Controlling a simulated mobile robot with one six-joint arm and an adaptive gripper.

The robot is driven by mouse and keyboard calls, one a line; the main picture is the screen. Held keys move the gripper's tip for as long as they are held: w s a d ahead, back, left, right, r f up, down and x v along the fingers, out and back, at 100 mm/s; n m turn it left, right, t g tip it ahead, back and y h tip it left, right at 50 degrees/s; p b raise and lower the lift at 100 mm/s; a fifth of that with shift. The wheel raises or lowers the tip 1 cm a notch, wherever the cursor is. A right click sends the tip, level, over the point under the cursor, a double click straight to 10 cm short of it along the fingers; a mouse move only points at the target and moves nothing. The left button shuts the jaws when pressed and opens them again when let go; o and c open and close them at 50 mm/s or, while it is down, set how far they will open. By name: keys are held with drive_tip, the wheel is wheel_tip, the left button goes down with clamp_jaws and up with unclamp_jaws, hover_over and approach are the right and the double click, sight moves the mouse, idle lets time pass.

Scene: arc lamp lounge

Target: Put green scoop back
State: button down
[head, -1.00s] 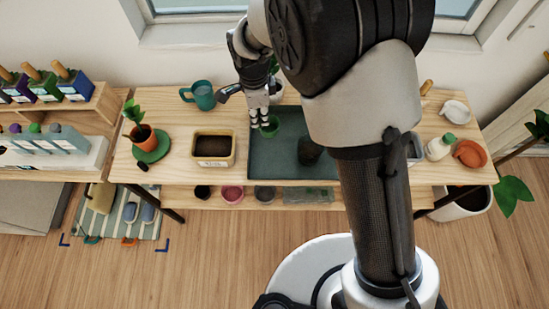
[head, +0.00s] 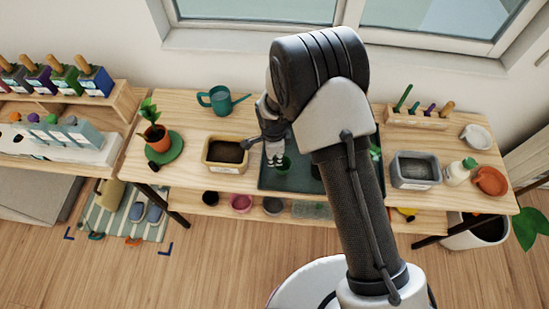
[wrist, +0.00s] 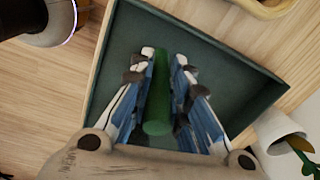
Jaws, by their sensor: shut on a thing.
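The green scoop shows in the wrist view as a green rod-like handle (wrist: 158,95) between the two fingers. My gripper (wrist: 163,85) is shut on it. In the head view my gripper (head: 275,157) is over the left part of a dark green tray (head: 300,184), and the green end of the scoop (head: 284,165) shows below the fingertips. I cannot tell whether the scoop touches the tray. A wooden rack (head: 418,120) with several upright tool handles, one of them green, stands at the back right of the table.
Left of the tray are a soil-filled wooden box (head: 226,167), a teal watering can (head: 218,99) and a potted plant (head: 155,137). My arm hides part of the tray.

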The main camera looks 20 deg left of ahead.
drive_tip(key=shift+f, duration=0.65)
drive_tip(key=shift+f, duration=0.15)
drive_tip(key=c, duration=1.5)
unclamp_jaws()
drive_tip(key=r, duration=0.4)
drive_tip(key=r+p, duration=0.1)
drive_tip(key=r, duration=0.7)
drive_tip(key=shift+s+r, duration=0.15)
drive_tip(key=shift+s, duration=0.1)
